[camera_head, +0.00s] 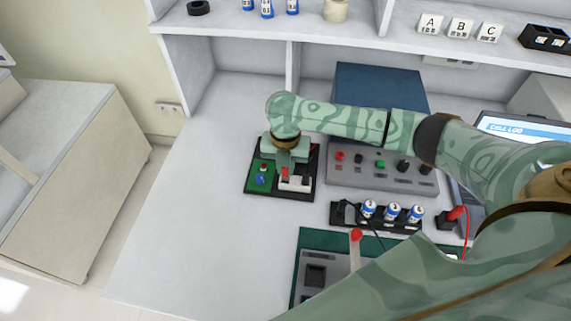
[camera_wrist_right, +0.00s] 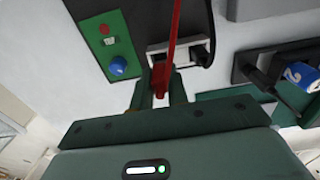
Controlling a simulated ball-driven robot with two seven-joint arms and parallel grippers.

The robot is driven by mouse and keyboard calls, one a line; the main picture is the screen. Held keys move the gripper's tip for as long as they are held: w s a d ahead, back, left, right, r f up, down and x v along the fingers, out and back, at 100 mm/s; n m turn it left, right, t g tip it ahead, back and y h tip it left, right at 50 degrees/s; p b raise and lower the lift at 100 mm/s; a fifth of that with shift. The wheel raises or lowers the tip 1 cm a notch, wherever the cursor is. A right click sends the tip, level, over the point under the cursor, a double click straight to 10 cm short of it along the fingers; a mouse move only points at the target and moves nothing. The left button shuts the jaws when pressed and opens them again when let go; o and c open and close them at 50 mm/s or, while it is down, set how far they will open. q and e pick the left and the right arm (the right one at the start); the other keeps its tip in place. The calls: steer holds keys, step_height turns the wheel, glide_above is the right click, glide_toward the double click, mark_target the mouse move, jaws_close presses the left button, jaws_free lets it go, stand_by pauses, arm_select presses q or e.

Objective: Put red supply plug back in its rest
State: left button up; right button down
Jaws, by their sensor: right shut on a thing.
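My right gripper (camera_head: 285,170) is over the small dark board (camera_head: 251,188) at the middle left of the bench. In the right wrist view my right gripper (camera_wrist_right: 160,92) is shut on a red piece (camera_wrist_right: 160,74), taken to be the red supply plug. A red cable-like strip (camera_wrist_right: 175,30) runs up from it. A bit of red (camera_head: 285,174) shows at the fingers in the head view. The white block with dark openings (camera_wrist_right: 199,52) is close beside the plug; I cannot tell whether they touch. Another red piece (camera_head: 456,212) with a red cable is at a black block (camera_head: 446,221) on the right.
The board's green panel carries a red button (camera_wrist_right: 105,29) and a blue button (camera_wrist_right: 118,66). A grey control box (camera_head: 345,178) stands right of the board. A black rack (camera_head: 345,214) holds blue-white cylinders. The bench's left part (camera_head: 190,230) is clear.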

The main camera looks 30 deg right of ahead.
mark_target(285, 173)
steer(key=shift+f+b, duration=0.55)
steer(key=shift+f, duration=0.95)
steer(key=c, duration=1.3)
jaws_free()
step_height(285, 173, up, 16)
steer(key=p, duration=0.7)
steer(key=shift+r, duration=0.2)
steer(key=shift+s+a+f, duration=0.1)
